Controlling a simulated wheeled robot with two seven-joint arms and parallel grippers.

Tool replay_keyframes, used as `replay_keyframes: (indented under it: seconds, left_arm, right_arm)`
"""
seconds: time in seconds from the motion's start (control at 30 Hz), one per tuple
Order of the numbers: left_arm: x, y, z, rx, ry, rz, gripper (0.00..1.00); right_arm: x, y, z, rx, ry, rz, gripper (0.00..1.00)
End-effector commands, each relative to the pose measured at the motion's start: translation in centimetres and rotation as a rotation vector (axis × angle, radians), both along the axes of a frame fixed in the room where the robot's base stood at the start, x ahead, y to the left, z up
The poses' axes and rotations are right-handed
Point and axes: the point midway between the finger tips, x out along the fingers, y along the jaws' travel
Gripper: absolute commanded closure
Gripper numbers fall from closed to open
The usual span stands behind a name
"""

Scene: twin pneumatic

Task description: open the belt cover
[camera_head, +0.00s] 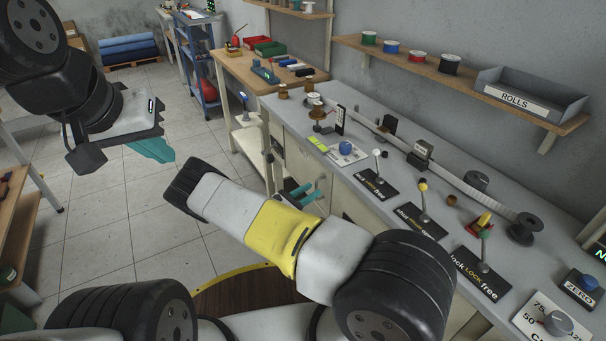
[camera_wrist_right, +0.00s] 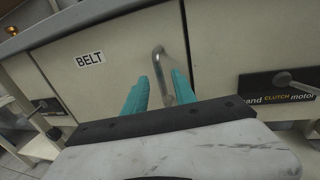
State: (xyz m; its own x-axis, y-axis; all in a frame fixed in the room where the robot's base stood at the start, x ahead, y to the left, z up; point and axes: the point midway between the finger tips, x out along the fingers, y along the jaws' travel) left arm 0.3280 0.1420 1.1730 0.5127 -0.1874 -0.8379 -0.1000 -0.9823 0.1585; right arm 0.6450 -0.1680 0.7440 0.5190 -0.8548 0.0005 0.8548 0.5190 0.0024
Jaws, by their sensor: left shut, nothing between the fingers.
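The belt cover (camera_wrist_right: 110,88) is a cream panel with a BELT label (camera_wrist_right: 90,59) on the bench front, in the right wrist view. Its metal bar handle (camera_wrist_right: 160,62) stands upright on the panel. My right gripper (camera_wrist_right: 158,92) is open, its teal fingers on either side of the handle's lower part. The handle lies closer to the right-hand finger; I cannot tell whether they touch. In the head view my right gripper (camera_head: 304,193) is low beside the bench front, and my arm hides part of it. My left gripper (camera_head: 152,149) is shut and empty over the floor at the left.
A lever (camera_wrist_right: 290,84) on a CLUTCH plate (camera_wrist_right: 275,88) sticks out right of the cover. The grey bench top (camera_head: 370,160) carries spools, levers and label plates. A wooden table (camera_head: 258,75) stands behind. The tiled floor (camera_head: 110,205) at the left is clear.

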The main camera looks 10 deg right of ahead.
Motion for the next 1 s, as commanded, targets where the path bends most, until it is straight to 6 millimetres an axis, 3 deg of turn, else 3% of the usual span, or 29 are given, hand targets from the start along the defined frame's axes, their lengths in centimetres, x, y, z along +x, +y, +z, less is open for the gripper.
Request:
replay_keyframes:
  seconds: [0.37,0.57,1.0]
  left_arm:
    - [0.0,0.0,0.0,0.0,0.0,0.0,1.0]
    - [0.0,0.0,0.0,0.0,0.0,0.0,1.0]
    - [0.0,0.0,0.0,0.0,0.0,0.0,1.0]
  right_arm:
    - [0.47,-0.84,-0.02,0.0,0.0,-0.001,0.68]
    - [0.46,-0.83,-0.02,0.0,0.0,-0.001,1.0]
    - [0.46,-0.82,-0.02,0.001,0.001,-0.001,1.0]
